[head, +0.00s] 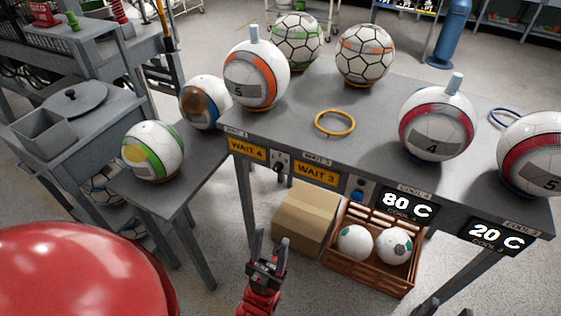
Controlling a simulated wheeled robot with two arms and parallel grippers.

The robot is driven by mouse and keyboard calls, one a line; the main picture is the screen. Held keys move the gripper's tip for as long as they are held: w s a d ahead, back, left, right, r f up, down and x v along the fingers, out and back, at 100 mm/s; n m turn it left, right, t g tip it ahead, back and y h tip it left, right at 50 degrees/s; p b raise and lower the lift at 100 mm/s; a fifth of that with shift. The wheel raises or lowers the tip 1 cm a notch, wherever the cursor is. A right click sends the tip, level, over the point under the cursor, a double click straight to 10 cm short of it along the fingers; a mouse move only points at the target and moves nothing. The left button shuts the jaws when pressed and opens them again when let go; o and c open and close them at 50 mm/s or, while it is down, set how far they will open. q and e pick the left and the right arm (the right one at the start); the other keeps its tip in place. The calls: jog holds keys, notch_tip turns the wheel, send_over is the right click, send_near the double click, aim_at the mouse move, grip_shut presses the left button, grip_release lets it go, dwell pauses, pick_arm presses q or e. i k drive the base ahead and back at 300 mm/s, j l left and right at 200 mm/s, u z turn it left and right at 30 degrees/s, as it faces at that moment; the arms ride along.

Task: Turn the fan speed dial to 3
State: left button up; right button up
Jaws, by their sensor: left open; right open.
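A small dark dial (279,166) sits on a light plate on the front edge of the grey table (290,130), between the yellow "WAIT 4" and "WAIT 3" signs. It is too small to read its setting or any numbers. My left gripper (269,246) is open and empty, with its fingers pointing up the picture, below the dial in the picture and apart from it. My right gripper (447,306) is open at the bottom right edge, mostly cut off, far from the dial.
A blue button (357,189) sits right of "WAIT 3" (317,174). Displays read "80 C" (407,206) and "20 C" (497,237). Several balls and a yellow ring (335,122) are on the table. Below stand a cardboard box (306,215) and a brown crate (372,277) holding two balls.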

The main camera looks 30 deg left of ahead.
aim_at(278, 167)
jog(key=j, duration=1.6)
